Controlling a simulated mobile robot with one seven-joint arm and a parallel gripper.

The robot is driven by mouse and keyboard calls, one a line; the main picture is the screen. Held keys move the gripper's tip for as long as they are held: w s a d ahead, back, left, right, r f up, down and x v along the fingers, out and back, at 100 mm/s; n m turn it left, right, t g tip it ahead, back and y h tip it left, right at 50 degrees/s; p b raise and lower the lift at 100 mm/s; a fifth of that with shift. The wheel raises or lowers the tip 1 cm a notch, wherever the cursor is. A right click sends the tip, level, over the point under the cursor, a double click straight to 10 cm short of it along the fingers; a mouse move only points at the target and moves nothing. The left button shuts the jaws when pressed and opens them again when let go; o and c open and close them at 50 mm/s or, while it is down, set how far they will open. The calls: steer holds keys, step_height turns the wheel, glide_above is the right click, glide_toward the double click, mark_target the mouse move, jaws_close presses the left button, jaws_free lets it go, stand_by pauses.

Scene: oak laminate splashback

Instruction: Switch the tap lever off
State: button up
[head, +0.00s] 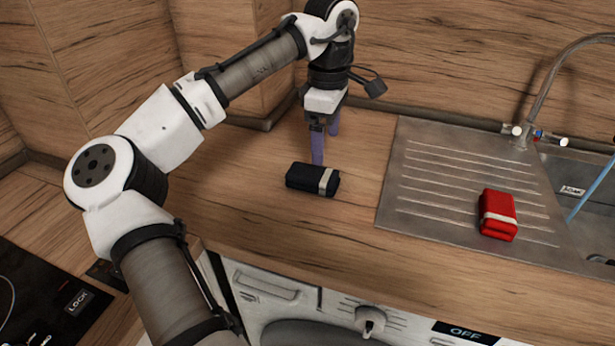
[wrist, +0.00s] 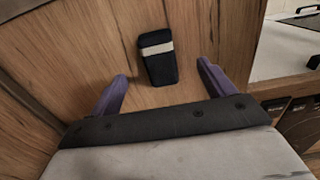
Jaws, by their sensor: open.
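The chrome tap (head: 541,98) stands at the back of the sink at the right in the head view. Its spout curves out of the frame at the right. Small white-ended handles stick out on both sides of its base, the left one (head: 512,130) and the right one (head: 560,141). A blue streak like running water (head: 590,190) shows over the basin. My gripper (head: 326,142) is open, pointing down over the counter, well left of the tap. In the wrist view its purple fingers (wrist: 162,72) are apart with nothing gripped. The tap is not in the wrist view.
A black banded block (head: 305,178) lies on the counter by my fingers; it also shows ahead of them in the wrist view (wrist: 158,65). A red banded block (head: 497,215) lies on the metal drainboard (head: 420,205). Wooden splashback (head: 440,50) rises behind.

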glide_above(321, 174)
steer(key=f, duration=0.4)
steer(key=shift+s+d+f, duration=0.3)
steer(key=shift+f, duration=0.05)
steer(key=shift+w+a+f+p, duration=0.15)
steer(key=shift+f+p, duration=0.1)
steer(key=shift+f, duration=0.65)
steer(key=shift+w+a+f+p, duration=0.1)
steer(key=shift+f+p, duration=0.1)
steer(key=shift+f, duration=0.7)
steer(key=shift+w+a+f+p, duration=0.15)
steer(key=shift+f+p, duration=0.1)
steer(key=shift+f, duration=0.65)
steer(key=c, duration=1.1)
steer(key=shift+r, duration=0.1)
steer(key=shift+c, duration=0.2)
